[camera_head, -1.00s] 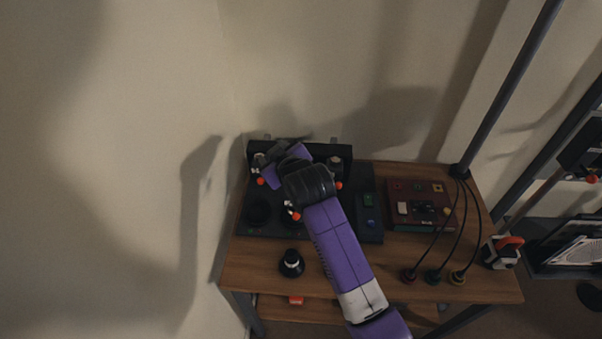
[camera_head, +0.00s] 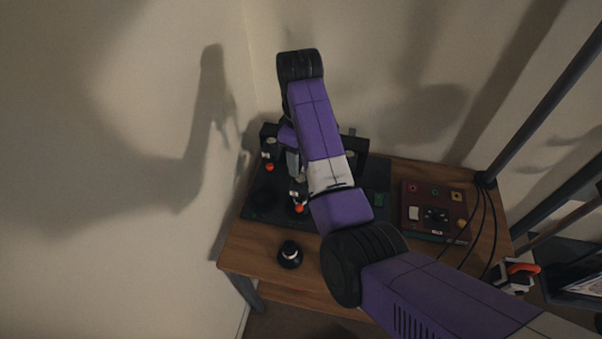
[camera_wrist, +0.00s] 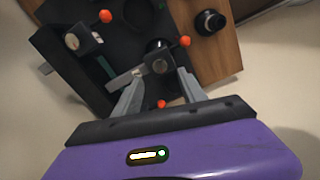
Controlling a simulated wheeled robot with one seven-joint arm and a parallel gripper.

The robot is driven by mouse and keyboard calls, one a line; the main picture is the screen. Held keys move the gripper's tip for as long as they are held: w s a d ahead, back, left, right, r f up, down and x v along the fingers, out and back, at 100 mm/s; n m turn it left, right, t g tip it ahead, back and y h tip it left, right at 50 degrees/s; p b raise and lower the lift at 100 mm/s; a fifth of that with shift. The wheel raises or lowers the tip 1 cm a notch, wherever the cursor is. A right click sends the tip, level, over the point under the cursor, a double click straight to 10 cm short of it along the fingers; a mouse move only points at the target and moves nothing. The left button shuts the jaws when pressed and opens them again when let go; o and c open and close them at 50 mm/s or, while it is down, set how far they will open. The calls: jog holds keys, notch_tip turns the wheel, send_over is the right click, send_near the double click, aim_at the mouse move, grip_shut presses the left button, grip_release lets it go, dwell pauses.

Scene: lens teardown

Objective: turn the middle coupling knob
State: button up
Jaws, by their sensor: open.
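My gripper (camera_head: 295,173) points down there. Another coupling (camera_wrist: 72,41) with an orange tip is to the left in the wrist view. The left coupling (camera_head: 270,150) shows in the head view.
A black piece with a pale ring (camera_head: 290,255) stands on the wooden table (camera_head: 255,240) in front of the dark board (camera_head: 262,205). A dark red box (camera_head: 433,190) with knobs and cables is at right. Walls stand close behind and left.

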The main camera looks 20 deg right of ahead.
aim_at(300, 178)
notch_tip(300, 178, down, 7)
jog(key=shift+r+p, duration=0.2)
jog(key=shift+p, duration=0.25)
grip_shut()
